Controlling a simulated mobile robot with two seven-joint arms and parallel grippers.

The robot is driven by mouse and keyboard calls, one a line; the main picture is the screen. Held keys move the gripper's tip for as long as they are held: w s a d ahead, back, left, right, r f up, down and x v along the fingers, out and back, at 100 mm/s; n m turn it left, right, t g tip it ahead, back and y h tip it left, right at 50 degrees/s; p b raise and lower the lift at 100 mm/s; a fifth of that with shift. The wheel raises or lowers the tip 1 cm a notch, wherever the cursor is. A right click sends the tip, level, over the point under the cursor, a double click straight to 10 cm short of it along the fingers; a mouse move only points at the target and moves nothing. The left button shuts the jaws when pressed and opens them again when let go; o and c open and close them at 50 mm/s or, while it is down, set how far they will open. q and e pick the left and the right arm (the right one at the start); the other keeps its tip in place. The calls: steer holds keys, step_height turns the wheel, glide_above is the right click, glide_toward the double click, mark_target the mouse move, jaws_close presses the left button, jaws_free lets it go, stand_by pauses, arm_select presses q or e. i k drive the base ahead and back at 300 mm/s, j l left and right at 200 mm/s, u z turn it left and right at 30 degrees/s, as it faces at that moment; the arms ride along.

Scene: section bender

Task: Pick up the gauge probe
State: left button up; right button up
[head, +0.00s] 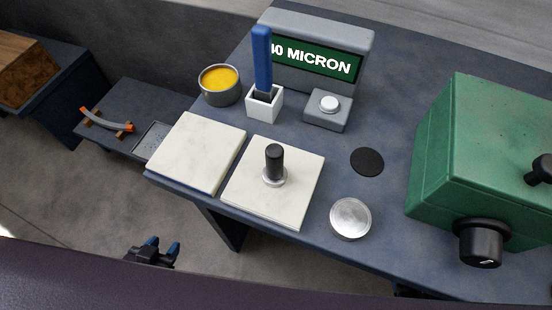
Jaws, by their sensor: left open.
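What looks like the gauge probe (274,155), a black upright cylinder with a silver ring base, stands on the right one of two white tiles (302,208) near the front edge of the blue-grey table. My left gripper (163,246) is at the lower left, over the floor in front of the table. Its two blue-tipped fingers are apart with nothing between them, well away from the probe. Its arm is mostly hidden behind the dark purple surface at the bottom. My right gripper is not in view.
Behind the tiles are a yellow-filled tin (220,83), a blue-handled tool (262,60) in a white holder (265,106), a "MICRON" display (316,58) and a button box (328,108). To the right lie a black disc (367,162), a silver disc (350,218) and a large green machine (480,150).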

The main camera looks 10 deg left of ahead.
mark_target(274, 175)
steer(key=j, duration=0.45)
steer(key=k+j, duration=0.15)
steer(key=j, duration=0.75)
steer(key=k+j, duration=0.15)
steer(key=j, duration=0.3)
